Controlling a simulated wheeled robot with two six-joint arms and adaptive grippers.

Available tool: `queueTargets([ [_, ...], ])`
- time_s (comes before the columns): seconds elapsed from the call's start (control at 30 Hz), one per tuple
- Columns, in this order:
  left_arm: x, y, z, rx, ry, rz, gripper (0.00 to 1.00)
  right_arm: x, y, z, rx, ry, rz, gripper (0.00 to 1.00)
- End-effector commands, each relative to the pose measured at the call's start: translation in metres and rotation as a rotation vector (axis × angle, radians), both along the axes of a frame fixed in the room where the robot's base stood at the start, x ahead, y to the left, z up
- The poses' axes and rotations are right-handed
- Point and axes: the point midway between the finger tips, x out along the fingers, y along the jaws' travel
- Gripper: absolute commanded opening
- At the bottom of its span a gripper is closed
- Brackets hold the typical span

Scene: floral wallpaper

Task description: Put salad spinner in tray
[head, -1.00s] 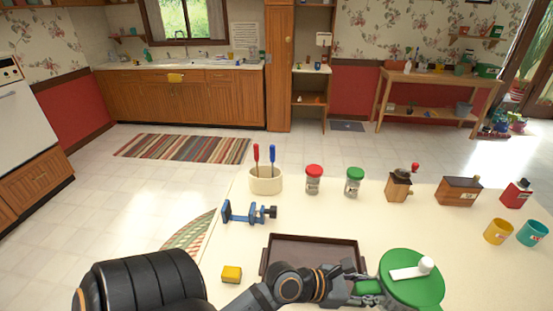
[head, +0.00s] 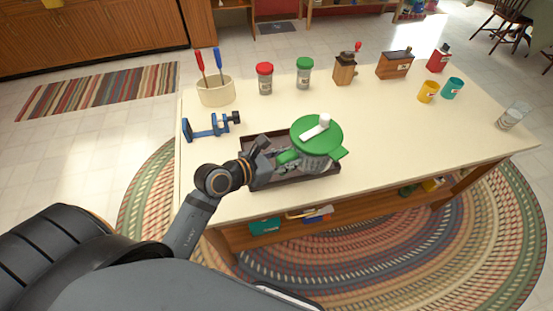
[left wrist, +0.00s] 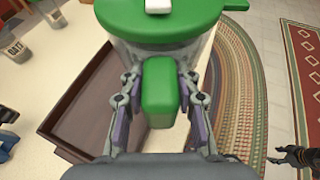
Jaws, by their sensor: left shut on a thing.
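The salad spinner (head: 316,139) has a green lid with a white crank, a clear bowl and green side handles. In the head view it is upright over the right part of the dark brown tray (head: 312,177). I cannot tell whether its base touches the tray floor. My left gripper (head: 277,160) is shut on one green handle (left wrist: 159,95), which shows between its fingers in the left wrist view. There the tray (left wrist: 95,95) lies below and left of the handle. A dark shape that looks like my right gripper (left wrist: 296,157) is at the right edge, its jaws unclear.
A blue clamp (head: 211,126), a utensil crock (head: 216,91), jars with red (head: 265,80) and green lids (head: 304,75), and a grinder (head: 345,68) stand behind the tray. The table's front edge is close to the tray.

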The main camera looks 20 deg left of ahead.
Motion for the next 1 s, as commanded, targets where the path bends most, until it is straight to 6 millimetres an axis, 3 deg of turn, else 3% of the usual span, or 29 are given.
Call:
queueTargets([
  [0.17,0.033,0.030,-0.021,0.006,-0.006,0.000,0.00,0.000,0.001,-0.015,0.001,0.000,-0.001,0.54],
  [0.4,0.058,0.054,-0.064,0.000,-0.005,0.002,0.00,-0.001,0.007,-0.061,0.008,0.000,-0.002,0.54],
  [0.73,0.066,0.061,-0.071,-0.002,-0.004,0.001,0.00,-0.001,0.010,-0.070,0.012,0.001,-0.004,0.54],
  [1.0,0.071,0.065,-0.111,-0.003,-0.005,0.001,0.00,-0.003,0.006,-0.110,0.007,0.003,-0.003,0.54],
])
